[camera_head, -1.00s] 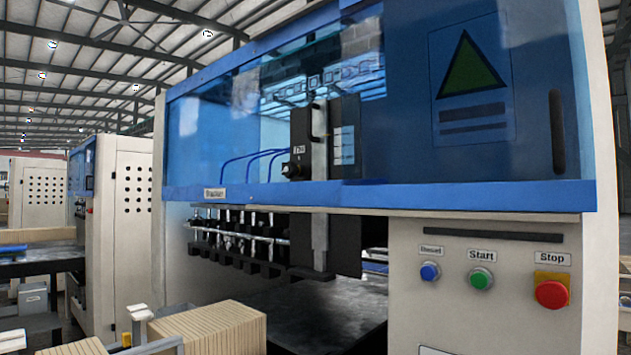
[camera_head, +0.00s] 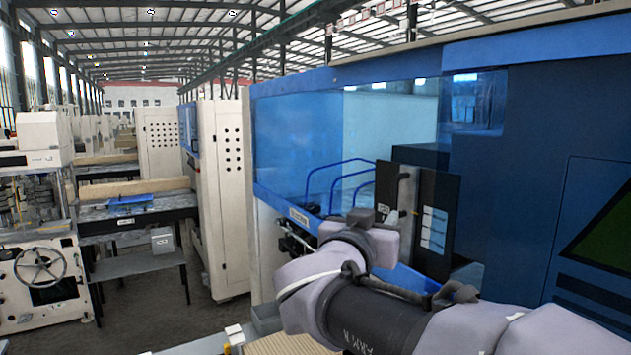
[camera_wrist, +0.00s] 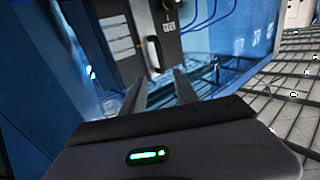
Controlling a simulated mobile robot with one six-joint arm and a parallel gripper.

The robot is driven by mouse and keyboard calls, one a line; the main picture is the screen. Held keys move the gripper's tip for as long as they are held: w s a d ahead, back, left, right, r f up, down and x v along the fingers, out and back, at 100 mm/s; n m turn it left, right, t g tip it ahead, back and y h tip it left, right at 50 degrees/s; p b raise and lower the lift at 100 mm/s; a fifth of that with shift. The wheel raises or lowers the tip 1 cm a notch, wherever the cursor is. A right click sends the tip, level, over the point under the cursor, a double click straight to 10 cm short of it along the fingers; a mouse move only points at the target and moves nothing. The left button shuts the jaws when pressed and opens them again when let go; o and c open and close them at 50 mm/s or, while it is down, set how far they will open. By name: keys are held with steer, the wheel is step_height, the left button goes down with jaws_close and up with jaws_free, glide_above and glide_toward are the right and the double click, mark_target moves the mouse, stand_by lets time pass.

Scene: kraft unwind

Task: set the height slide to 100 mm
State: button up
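The black height slide unit (camera_head: 448,200), with a pale marked panel, stands behind the blue guard; a grey upright (camera_head: 408,190) with a dark handle runs beside it. My arm covers its lower part in the head view. The wrist view is rotated and shows the black unit (camera_wrist: 118,38), its pale panel and a small labelled block (camera_wrist: 169,28). I cannot read a height setting. My gripper (camera_wrist: 160,80) points toward the unit with its two fingers apart and nothing visible between them. It appears short of the unit; the exact gap is unclear.
The blue guard (camera_head: 300,135) and blue hoses (camera_head: 340,175) are close to my arm. A pale cabinet (camera_head: 222,200) stands left of the machine. A bench (camera_head: 140,212) and a handwheel machine (camera_head: 40,270) are farther left, with open floor between.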

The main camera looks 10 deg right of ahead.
mark_target(394, 197)
steer(key=p+x, duration=0.2)
steer(key=x, duration=1.3)
steer(key=shift+f+p, duration=0.1)
steer(key=shift+p, duration=0.25)
jaws_close()
stand_by(0.3)
